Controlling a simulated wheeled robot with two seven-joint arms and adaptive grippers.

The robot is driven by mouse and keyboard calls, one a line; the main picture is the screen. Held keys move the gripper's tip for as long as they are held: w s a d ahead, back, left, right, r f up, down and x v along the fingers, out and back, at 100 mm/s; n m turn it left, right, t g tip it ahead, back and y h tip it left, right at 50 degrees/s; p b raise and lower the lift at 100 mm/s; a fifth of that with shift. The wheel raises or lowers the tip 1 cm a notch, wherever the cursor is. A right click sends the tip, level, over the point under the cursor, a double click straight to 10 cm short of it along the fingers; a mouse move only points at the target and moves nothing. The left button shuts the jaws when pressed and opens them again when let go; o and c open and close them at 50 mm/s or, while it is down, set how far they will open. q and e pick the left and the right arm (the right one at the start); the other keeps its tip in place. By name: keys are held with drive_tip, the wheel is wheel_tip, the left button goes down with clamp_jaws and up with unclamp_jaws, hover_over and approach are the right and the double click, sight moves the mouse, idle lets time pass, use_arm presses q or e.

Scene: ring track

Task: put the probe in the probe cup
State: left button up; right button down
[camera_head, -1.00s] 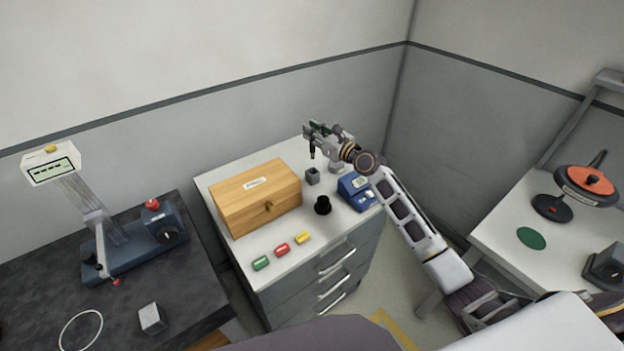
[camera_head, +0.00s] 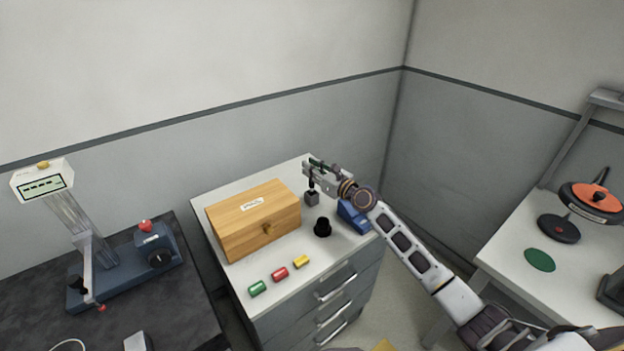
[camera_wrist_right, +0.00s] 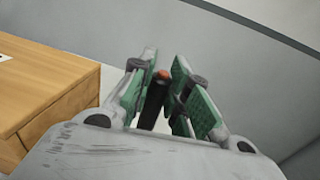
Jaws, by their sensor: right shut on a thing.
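My right gripper (camera_head: 312,168) is shut on the probe (camera_head: 311,184), a thin dark rod held upright. In the right wrist view the probe (camera_wrist_right: 153,98) is black with an orange-red end, between green-padded fingers (camera_wrist_right: 164,68). A small grey square block, which looks like the probe cup (camera_head: 311,199), stands on the white cabinet top directly below the probe. The probe's lower end meets the cup's top in the picture; I cannot tell whether it is inside. My left gripper is not in view.
A wooden box (camera_head: 255,222) stands left of the cup. A black knobbed piece (camera_head: 322,228) and a blue device (camera_head: 353,217) stand in front and to the right. Green (camera_head: 257,288), red (camera_head: 280,274) and yellow (camera_head: 301,262) pieces lie near the front edge of the cabinet (camera_head: 270,310).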

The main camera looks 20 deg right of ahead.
sight(312, 187)
drive_tip(key=shift+f, duration=0.25)
drive_tip(key=shift+f+b, duration=0.3)
drive_tip(key=shift+b, duration=0.05)
drive_tip(key=shift+f+b, duration=0.45)
drive_tip(key=shift+f, duration=0.25)
drive_tip(key=shift+f+b, duration=0.35)
drive_tip(key=shift+f, duration=0.15)
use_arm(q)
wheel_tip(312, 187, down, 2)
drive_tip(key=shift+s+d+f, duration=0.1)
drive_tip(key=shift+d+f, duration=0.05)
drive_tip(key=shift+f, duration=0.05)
use_arm(e)
drive_tip(key=shift+f, duration=0.15)
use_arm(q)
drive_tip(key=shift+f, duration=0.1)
use_arm(e)
drive_tip(key=shift+f, duration=0.15)
drive_tip(key=c, duration=1.4)
unclamp_jaws()
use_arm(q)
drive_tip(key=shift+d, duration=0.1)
use_arm(e)
drive_tip(key=shift+o, duration=0.2)
